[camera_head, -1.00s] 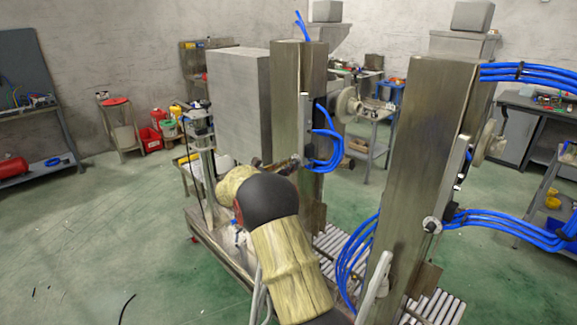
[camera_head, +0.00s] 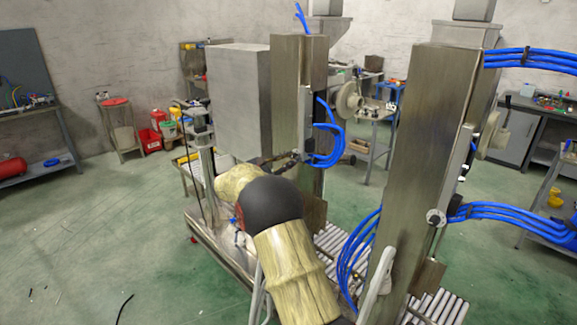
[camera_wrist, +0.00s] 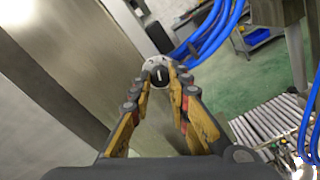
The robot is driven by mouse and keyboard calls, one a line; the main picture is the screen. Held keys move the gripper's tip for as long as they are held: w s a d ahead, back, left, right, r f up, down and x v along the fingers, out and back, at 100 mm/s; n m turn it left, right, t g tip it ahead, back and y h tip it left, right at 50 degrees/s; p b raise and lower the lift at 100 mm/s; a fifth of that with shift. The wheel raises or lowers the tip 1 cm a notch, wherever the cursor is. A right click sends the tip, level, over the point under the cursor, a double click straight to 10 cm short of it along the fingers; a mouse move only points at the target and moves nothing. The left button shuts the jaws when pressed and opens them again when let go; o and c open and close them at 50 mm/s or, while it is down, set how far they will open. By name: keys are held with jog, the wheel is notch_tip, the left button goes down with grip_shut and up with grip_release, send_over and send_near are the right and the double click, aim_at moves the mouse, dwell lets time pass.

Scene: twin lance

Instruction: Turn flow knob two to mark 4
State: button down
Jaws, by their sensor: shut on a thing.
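A round, pale-rimmed knob (camera_wrist: 160,73) with a dark centre and a light pointer line is in the upper middle of the wrist view. My gripper (camera_wrist: 161,83) has its two yellow-and-black fingers closed on either side of it. The pointer line looks nearly upright in that picture; the dial marks are too small to read. In the head view my arm reaches to the far steel column (camera_head: 285,100), and its fingers and the held knob are mostly hidden. A similar round knob (camera_head: 436,217) sits on the near steel column (camera_head: 420,150), free of my gripper. I see no number labels.
Blue hoses (camera_head: 325,145) loop beside the far column, close to my gripper, and more hoses (camera_head: 357,260) hang by the near column. A roller conveyor (camera_wrist: 268,125) lies below.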

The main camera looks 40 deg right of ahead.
jog(key=m+b, duration=0.4)
jog(key=m, duration=0.1)
jog(key=shift+f, duration=0.15)
jog(key=shift+b, duration=0.35)
jog(key=c, duration=1.7)
grip_release()
jog(key=shift+o, duration=0.2)
jog(key=a, duration=1.2)
jog(key=shift+s, duration=0.45)
